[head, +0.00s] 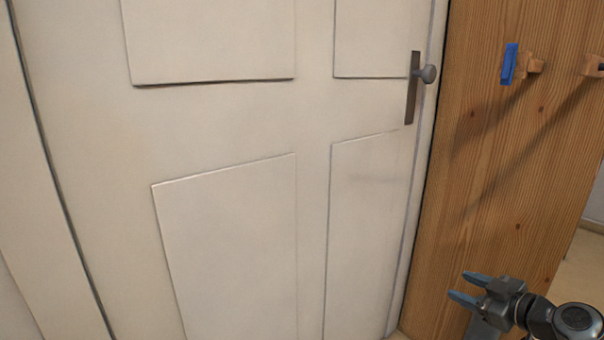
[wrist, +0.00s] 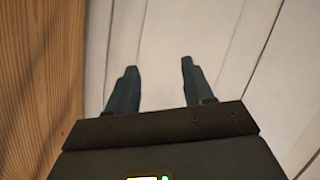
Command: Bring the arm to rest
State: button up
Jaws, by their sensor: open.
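My gripper (head: 466,287) is at the lower right of the head view, at the end of my dark arm. Its two bluish fingers point left toward the white door (head: 230,120). In the wrist view the fingers of my gripper (wrist: 157,82) stand apart with nothing between them. The pale door panels (wrist: 170,35) show beyond the fingertips. I cannot tell the exact gap between the fingertips and the door.
A wooden panel (head: 500,190) stands right of the door, behind my gripper. A blue item (head: 509,64) hangs on a wooden peg (head: 535,67) there. The door has a dark handle plate with a round knob (head: 428,74). A strip of floor (head: 585,262) shows at the far right.

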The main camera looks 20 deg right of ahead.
jog(key=s+a+f+m+g+h, duration=0.1)
jog(key=s+a+f+m, duration=0.1)
jog(key=s+a+f, duration=0.4)
jog(key=s+a+f+m+g+h, duration=0.1)
jog(key=s+a+f+m, duration=0.1)
jog(key=s+a+f, duration=0.45)
jog(key=s+a+r+m+h, duration=0.1)
jog(key=s+a+r, duration=0.1)
jog(key=s+a, duration=0.45)
jog(key=s+a+r+m, duration=0.1)
jog(key=s+a+r, duration=0.2)
jog(key=s+a, duration=0.4)
jog(key=s+a+r+t+y, duration=0.1)
jog(key=s+a+r, duration=0.1)
jog(key=s+r, duration=0.4)
jog(key=s+a+r+t+y, duration=0.1)
jog(key=s+a+r+t, duration=0.15)
jog(key=s+r, duration=0.35)
notch_tip(320, 180, up, 22)
jog(key=p, duration=2)
jog(key=shift+s+a+f+g+p, duration=0.15)
jog(key=shift+s+f+g+p, duration=0.1)
jog(key=shift+g+p, duration=0.15)
